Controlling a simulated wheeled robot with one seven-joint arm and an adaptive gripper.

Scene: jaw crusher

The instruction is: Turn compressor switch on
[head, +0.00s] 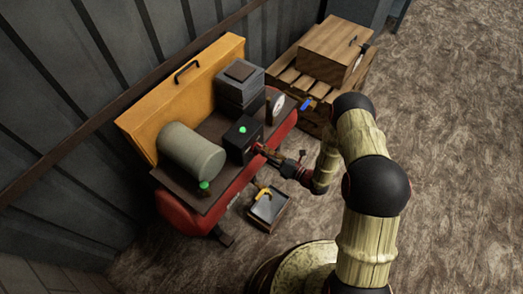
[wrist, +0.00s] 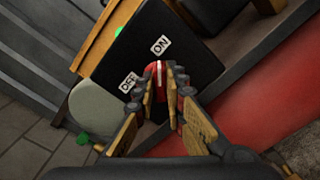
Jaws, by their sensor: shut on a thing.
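The compressor (head: 187,212) is a red tank with a dark top plate, by the wall. A black switch box (head: 237,150) with a green spot on top stands on it. In the wrist view, the box face (wrist: 185,60) carries an ON label (wrist: 160,45) and an OFF label (wrist: 128,83). The red switch knob (wrist: 157,70) has a white line that points roughly up, towards ON. My gripper (wrist: 168,85) is shut on the knob, its fingers either side of it. In the head view my gripper (head: 262,150) reaches the box from the right; the knob is mostly hidden there.
A grey-green cylinder (head: 190,152) and a dark grey block (head: 240,85) sit on the compressor. An orange panel (head: 180,100) leans behind. A wooden crate (head: 330,50) stands at the back right. A small tray (head: 268,208) lies on the floor in front. Floor at right is clear.

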